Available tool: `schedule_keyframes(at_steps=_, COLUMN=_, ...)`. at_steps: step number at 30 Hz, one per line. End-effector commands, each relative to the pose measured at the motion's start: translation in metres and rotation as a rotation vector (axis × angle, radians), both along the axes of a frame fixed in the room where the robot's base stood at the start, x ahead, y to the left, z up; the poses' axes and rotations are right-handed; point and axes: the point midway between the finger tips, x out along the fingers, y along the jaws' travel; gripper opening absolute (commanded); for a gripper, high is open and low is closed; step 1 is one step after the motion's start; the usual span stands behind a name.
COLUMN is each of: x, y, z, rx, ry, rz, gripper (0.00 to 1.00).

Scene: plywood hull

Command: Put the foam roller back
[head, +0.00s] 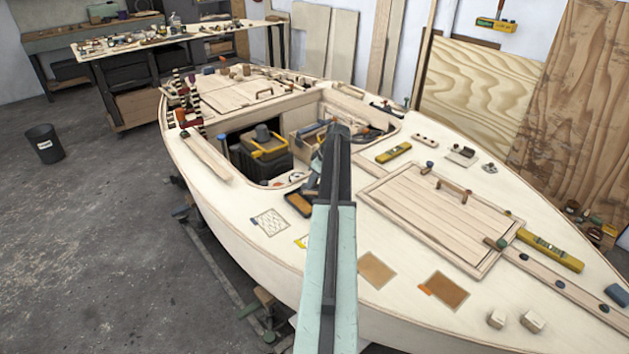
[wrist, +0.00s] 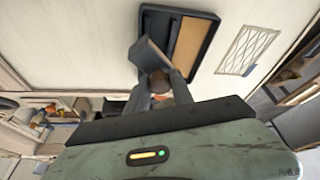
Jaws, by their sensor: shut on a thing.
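In the wrist view my gripper (wrist: 160,90) is shut on a brown rounded part, which looks like the handle of the foam roller. A dark grey block-like piece (wrist: 150,54), apparently the roller head, sticks out beyond the fingers, tilted. It overlaps the left part of a black tray (wrist: 148,22) with a tan-orange compartment on its right. I cannot tell whether the roller touches the tray. In the head view the tray (head: 300,203) lies on the pale deck, left of my arm. My arm hides most of the gripper and roller there.
A cockpit opening with a black and yellow toolbox (head: 262,158) lies behind the tray. A hatched sheet (head: 270,222) lies on the deck to its left. Two brown squares (head: 376,270) and a panel with a handle (head: 430,215) are right of my arm.

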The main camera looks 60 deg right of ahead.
Motion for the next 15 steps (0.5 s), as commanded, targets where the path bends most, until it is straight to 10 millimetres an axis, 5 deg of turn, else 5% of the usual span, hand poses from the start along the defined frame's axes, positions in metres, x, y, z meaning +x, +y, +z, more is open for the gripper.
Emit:
schedule_keyframes(at_steps=2, x=0.0002, y=0.0001, z=-0.0042, rx=0.000, ry=0.000, rz=0.000, gripper=0.00)
schedule_keyframes(at_steps=3, x=0.0002, y=0.0002, z=-0.0034, rx=0.000, ry=0.000, rz=0.000, gripper=0.34)
schedule_keyframes(at_steps=5, x=0.0003, y=0.0002, z=-0.0026, rx=0.000, ry=0.000, rz=0.000, gripper=0.50)
schedule_keyframes(at_steps=15, x=0.0007, y=0.0005, z=-0.0012, rx=0.000, ry=0.000, rz=0.001, gripper=0.50)
